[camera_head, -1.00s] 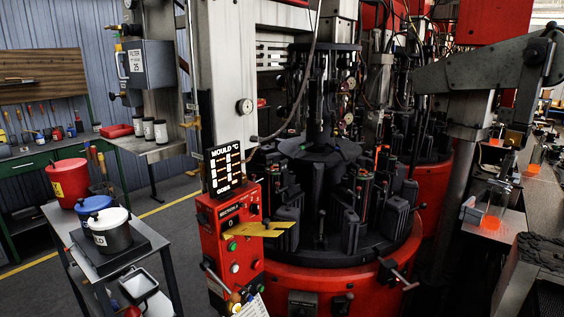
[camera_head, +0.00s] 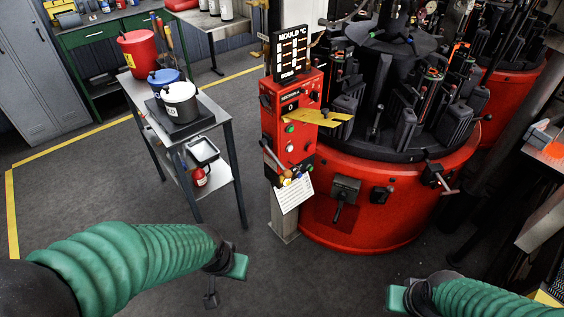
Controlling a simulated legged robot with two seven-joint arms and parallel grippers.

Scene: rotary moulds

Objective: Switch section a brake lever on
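The round red machine base (camera_head: 350,225) stands at centre right. A dark lever on a grey plate (camera_head: 344,192) hangs on its front. A small dark fitting (camera_head: 381,194) is right of it, and a lever with a pale handle (camera_head: 438,177) sticks out farther right. I cannot tell which is the section a brake lever. My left gripper (camera_head: 226,278) is over the floor at lower left, apart from the machine. My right gripper (camera_head: 405,296) is low at the right, also apart from it. The finger gap of both is unclear.
A red control box (camera_head: 290,120) with buttons, a lever and a paper sheet (camera_head: 293,194) stands left of the base. A trolley (camera_head: 223,118) with pots is farther left. The floor in front is clear.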

